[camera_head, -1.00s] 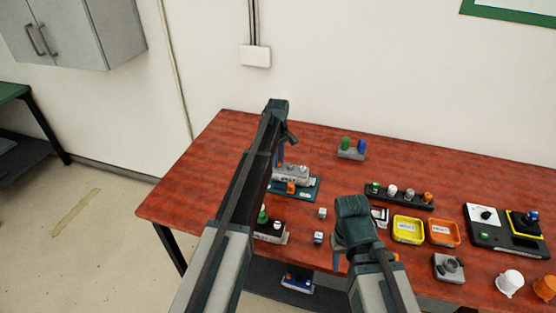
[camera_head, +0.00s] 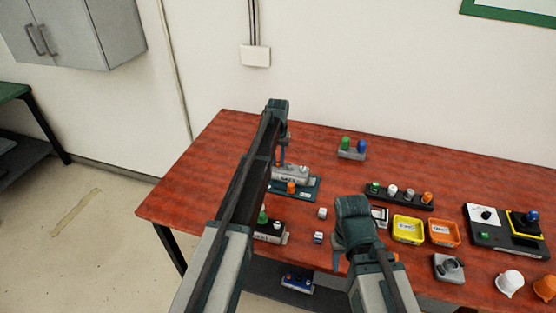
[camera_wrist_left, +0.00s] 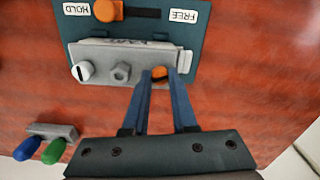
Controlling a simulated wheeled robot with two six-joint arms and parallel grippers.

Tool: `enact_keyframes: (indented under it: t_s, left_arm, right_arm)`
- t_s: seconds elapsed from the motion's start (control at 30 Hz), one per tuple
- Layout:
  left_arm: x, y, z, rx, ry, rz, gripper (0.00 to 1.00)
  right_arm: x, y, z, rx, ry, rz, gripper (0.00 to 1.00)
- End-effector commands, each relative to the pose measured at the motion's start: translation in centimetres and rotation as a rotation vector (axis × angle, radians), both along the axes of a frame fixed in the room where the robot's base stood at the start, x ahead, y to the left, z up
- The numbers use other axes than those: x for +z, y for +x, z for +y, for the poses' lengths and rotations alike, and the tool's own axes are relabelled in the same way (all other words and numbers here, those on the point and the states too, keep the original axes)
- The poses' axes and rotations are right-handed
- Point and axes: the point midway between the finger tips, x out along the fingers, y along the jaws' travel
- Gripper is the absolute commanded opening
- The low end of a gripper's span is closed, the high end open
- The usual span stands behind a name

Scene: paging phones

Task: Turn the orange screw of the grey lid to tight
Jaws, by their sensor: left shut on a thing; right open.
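The grey lid (camera_wrist_left: 120,52) lies on a dark teal base (camera_wrist_left: 190,25) with HOLD and FREE labels; the lid also shows in the head view (camera_head: 292,173). It bears a white slotted screw (camera_wrist_left: 82,72), a grey hex nut (camera_wrist_left: 121,72) and the orange screw (camera_wrist_left: 159,72). My left gripper (camera_wrist_left: 160,78) is shut on the orange screw, one finger on each side; the fingers partly hide it. The screw's tightness cannot be read. My right gripper (camera_head: 340,261) is open, low over the table's front, away from the lid.
An orange knob (camera_wrist_left: 106,10) sits on the base beside the lid. A stand with green and blue knobs (camera_head: 352,154) is behind. Small cubes (camera_head: 322,213), a knob strip (camera_head: 400,197), and yellow (camera_head: 407,230) and orange (camera_head: 444,232) trays are to the right.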

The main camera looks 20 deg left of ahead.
Motion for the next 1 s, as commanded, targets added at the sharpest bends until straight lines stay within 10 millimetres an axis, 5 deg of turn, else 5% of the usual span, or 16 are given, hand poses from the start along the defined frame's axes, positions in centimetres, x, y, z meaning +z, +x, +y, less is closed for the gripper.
enact_keyframes:
  t_s: [0.5, 1.0]
  left_arm:
    - [0.00, -0.01, 0.00, -0.358, 0.000, 0.000, 0.00]
    - [0.00, -0.01, 0.00, -0.447, 0.000, 0.000, 0.00]
  right_arm:
    - [0.00, 0.00, 0.00, 0.000, 0.000, 0.000, 0.50]
    - [0.00, 0.00, 0.00, 0.000, 0.000, 0.000, 0.50]
